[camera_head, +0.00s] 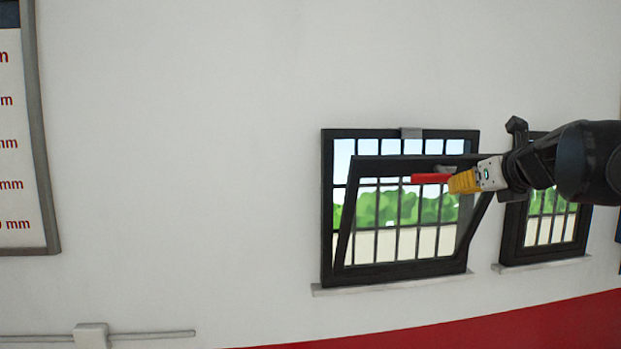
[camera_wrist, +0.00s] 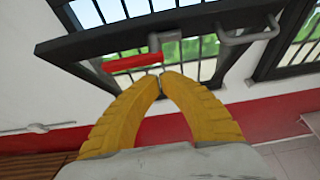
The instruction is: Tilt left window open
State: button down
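The left window (camera_head: 327,205) has a dark frame. My gripper (camera_head: 455,184) is at the handle's right end, in front of the sash. In the wrist view, its yellow fingers (camera_wrist: 161,76) come together at the tips just below the handle's grey mount. Any grip on the handle is not visible.
The right window (camera_head: 512,230) stands close beside it, partly hidden by my arm. A grey sill (camera_head: 390,285) runs below the left window. A framed chart (camera_head: 45,130) hangs at far left. The wall between chart and window is clear.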

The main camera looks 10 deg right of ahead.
jog(key=shift+w+r, duration=0.4)
jog(key=shift+w, duration=0.4)
